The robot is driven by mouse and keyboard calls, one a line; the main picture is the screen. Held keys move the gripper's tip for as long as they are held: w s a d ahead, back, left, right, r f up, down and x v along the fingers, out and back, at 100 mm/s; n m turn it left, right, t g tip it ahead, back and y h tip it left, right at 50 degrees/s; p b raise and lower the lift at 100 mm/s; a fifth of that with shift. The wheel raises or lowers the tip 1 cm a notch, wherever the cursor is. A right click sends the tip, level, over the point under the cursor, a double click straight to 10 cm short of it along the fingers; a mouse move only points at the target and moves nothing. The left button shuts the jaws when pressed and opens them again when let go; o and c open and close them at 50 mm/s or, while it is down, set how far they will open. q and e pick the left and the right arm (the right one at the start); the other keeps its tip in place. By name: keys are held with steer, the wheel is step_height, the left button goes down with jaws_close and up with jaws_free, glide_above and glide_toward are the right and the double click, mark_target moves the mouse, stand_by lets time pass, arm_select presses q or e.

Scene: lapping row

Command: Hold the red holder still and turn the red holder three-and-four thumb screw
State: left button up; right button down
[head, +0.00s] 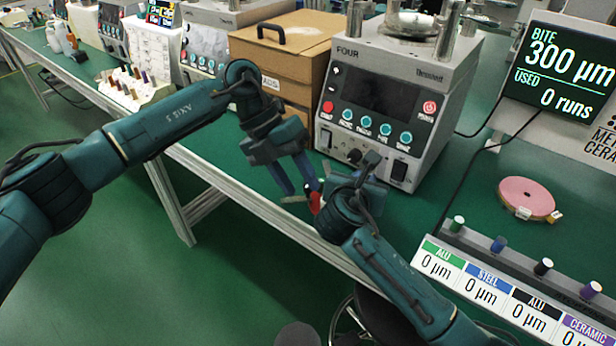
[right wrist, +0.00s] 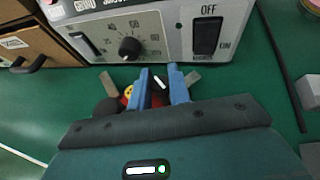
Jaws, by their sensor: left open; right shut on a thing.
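The lapping machine marked FOUR (head: 385,110) stands close behind the grippers, its dial (right wrist: 130,47) and power switch (right wrist: 207,36) facing them. A cardboard-coloured drawer box (head: 285,55) is to its left. A pink disc (head: 526,197) and a labelled rack (head: 500,290) lie right.

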mark_target(308, 191)
arm_select(q)
steer(key=w+d+r+m+t+y, duration=0.2)
steer(key=w+r+t+y, duration=0.25)
steer(key=r+y, duration=0.2)
steer(key=shift+g+h, duration=0.45)
step_height(308, 191, down, 11)
steer(key=shift+r, duration=0.1)
steer(key=shift+c, duration=0.4)
jaws_close()
